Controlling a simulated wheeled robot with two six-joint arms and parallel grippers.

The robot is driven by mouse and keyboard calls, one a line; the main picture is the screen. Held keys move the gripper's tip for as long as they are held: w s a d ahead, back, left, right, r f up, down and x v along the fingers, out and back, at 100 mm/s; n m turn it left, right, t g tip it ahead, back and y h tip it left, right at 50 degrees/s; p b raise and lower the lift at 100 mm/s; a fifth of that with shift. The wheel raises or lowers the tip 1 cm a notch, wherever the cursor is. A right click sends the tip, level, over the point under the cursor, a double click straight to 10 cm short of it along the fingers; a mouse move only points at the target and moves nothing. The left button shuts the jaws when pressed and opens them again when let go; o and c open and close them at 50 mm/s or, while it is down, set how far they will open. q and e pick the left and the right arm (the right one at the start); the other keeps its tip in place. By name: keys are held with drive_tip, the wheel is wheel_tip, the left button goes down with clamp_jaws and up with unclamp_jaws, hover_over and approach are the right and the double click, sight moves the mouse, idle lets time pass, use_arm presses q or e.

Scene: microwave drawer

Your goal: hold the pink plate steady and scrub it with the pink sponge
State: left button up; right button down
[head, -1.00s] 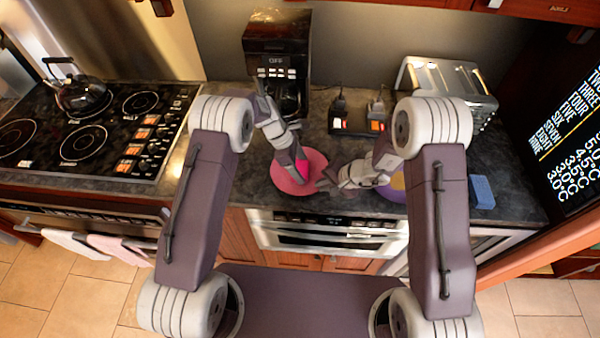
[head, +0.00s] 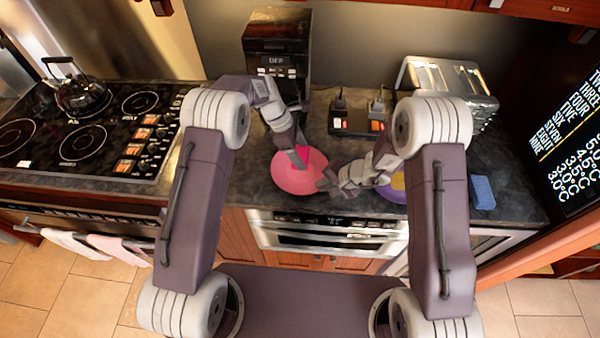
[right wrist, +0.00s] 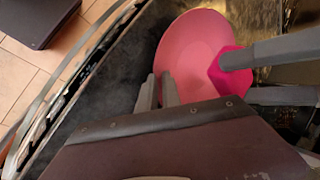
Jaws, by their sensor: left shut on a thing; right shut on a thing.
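The pink plate (head: 290,182) lies on the dark counter in front of the coffee maker; it also fills the middle of the right wrist view (right wrist: 190,50). My right gripper (head: 326,182) is shut on the plate's near right rim; its fingers (right wrist: 160,90) overlap the rim in the right wrist view. My left gripper (head: 298,157) is shut on the bright pink sponge (right wrist: 229,73), which is over the plate's face. In the head view the sponge (head: 304,151) is partly hidden by the fingers. I cannot tell whether it touches the plate.
A purple plate with a yellow patch (head: 392,194) is partly hidden by my right arm. A blue sponge (head: 482,193) lies farther right. The coffee maker (head: 277,45), switch box (head: 350,122) and toaster (head: 450,80) stand behind. The stove (head: 95,130) is left.

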use_arm(q)
drive_tip(key=shift+r, duration=0.2)
drive_tip(key=a, duration=0.9)
use_arm(e)
drive_tip(key=c, duration=1.5)
unclamp_jaws()
drive_tip(key=shift+o, duration=0.2)
use_arm(q)
drive_tip(key=shift+w, duration=0.1)
use_arm(e)
drive_tip(key=v, duration=1.2)
